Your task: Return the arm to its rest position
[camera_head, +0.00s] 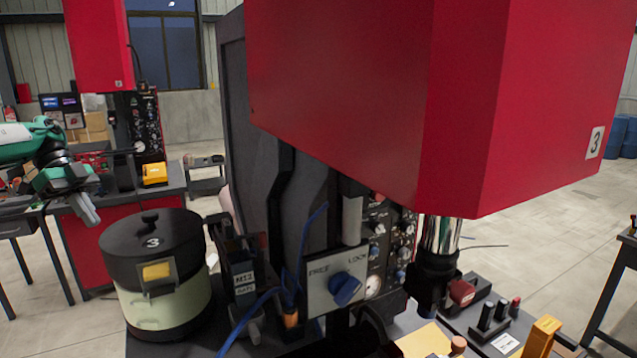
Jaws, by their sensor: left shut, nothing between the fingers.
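My left arm comes in from the left edge, green and white with a dark wrist. My left gripper (89,217) is shut and empty, its grey fingers pointing down. In the picture it is just left of and above the round bowl feeder (165,308), apart from its lid as far as I can tell. The feeder has a black lid marked 3 (150,224), a yellow label and a pale body, and its lid is on. My right gripper is not in view.
A large red machine head (350,75) hangs over the centre. Below it are a FREE/LOCK panel with a blue knob (344,288), blue cables and a dark spindle (432,275). Another red machine (97,45) stands behind at left. Open floor (560,235) lies at right.

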